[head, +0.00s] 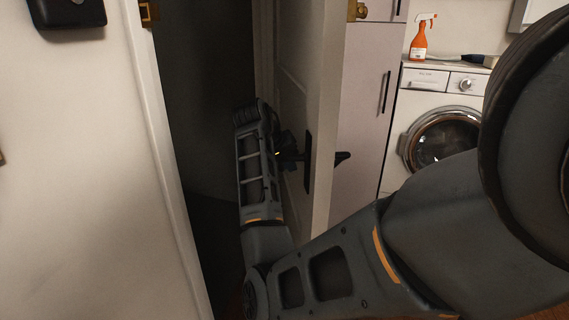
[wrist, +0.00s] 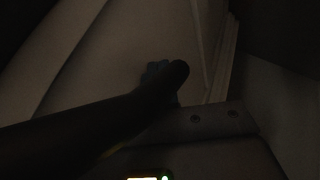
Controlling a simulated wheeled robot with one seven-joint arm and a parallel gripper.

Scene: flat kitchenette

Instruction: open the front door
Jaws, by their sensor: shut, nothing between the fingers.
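The white front door (head: 293,90) stands ajar in the head view, with a wide dark gap between it and the left door frame (head: 160,120). A black lever handle (head: 343,157) sticks out on the right side of its edge. My arm reaches through the gap, and my gripper (head: 284,146) is shut and empty beside the door's left face, close to the handle on that side. I cannot tell whether it touches. In the wrist view the pale door panel (wrist: 105,65) is very dim, with a dark rounded shape across it.
A washing machine (head: 440,130) stands at the right, with an orange spray bottle (head: 421,42) on top. A tall pale cabinet (head: 365,100) stands between it and the door. A black box (head: 68,12) is on the left wall. The gap beyond the frame is dark.

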